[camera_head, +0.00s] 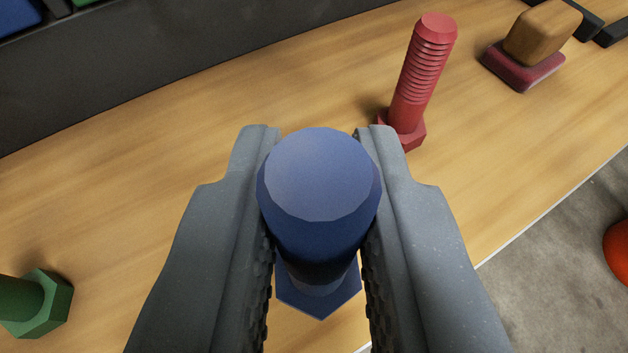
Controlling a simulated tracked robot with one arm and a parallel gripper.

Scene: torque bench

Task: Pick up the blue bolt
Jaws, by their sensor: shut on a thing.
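The blue bolt (320,178) is in the middle of the head camera view, between the two grey fingers of my gripper (318,190). Its round shank end points up toward the camera, and part of its hexagonal head (318,293) shows below. My gripper is shut on the shank, one finger on each side. I cannot tell whether the bolt's head touches the bench or is just above it.
A red bolt (420,80) stands head-down on the wooden bench (130,210), just beyond the right finger. A green bolt (38,303) is at the lower left. A wooden-handled block (540,40) lies at the upper right. A dark panel (200,55) runs behind; the bench edge is right.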

